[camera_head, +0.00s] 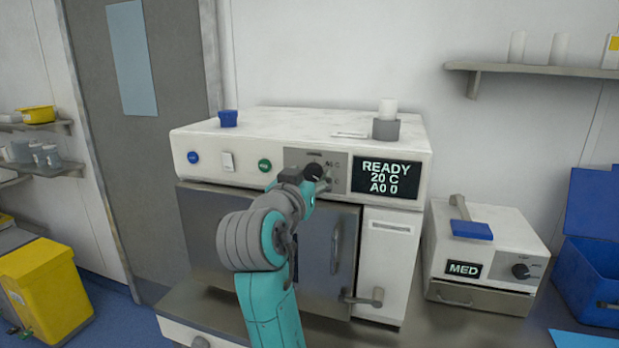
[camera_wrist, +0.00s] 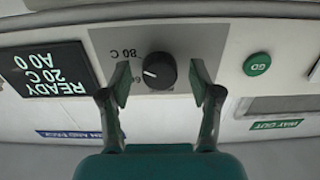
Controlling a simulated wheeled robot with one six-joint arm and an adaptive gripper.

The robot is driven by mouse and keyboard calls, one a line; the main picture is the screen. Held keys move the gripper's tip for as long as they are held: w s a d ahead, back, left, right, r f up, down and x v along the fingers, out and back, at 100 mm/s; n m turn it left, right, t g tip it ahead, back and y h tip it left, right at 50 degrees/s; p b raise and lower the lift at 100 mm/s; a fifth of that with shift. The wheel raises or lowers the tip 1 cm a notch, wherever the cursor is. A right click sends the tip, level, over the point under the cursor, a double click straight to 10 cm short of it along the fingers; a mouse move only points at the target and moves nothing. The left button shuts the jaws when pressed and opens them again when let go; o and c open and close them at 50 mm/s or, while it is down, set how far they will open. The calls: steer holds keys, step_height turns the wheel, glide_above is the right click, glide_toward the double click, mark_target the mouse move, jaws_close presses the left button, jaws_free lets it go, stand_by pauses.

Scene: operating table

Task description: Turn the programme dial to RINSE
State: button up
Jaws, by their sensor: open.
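The machine is a white cabinet (camera_head: 215,140) with a grey door. On its front a grey panel carries a round black dial (camera_wrist: 159,71), seen upside down in the wrist view between my fingertips. The labels "80 C" and part of a "6" show beside it; no RINSE label is readable. A white line on the dial points left in the wrist view. My gripper (camera_wrist: 160,82) is open, one finger on each side of the dial, with gaps to it. In the head view my arm partly covers the panel and dial (camera_head: 313,171).
The display (camera_head: 388,178) reads READY, 20 C, A0 0. A green GO button (camera_wrist: 257,64) and a blue button (camera_head: 193,157) are on the front. Door handles (camera_head: 336,248) stick out below. A smaller MED unit (camera_head: 485,255) stands to the right.

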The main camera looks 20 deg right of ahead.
steer(key=c, duration=1.1)
steer(key=shift+c, duration=0.2)
steer(key=n, duration=0.5)
steer(key=shift+n, duration=0.4)
steer(key=n, duration=0.6)
steer(key=shift+d, duration=0.1)
steer(key=n, duration=0.6)
steer(key=shift+r+n, duration=0.1)
steer(key=shift+n, duration=0.2)
steer(key=n, duration=0.5)
steer(key=shift+n, duration=0.4)
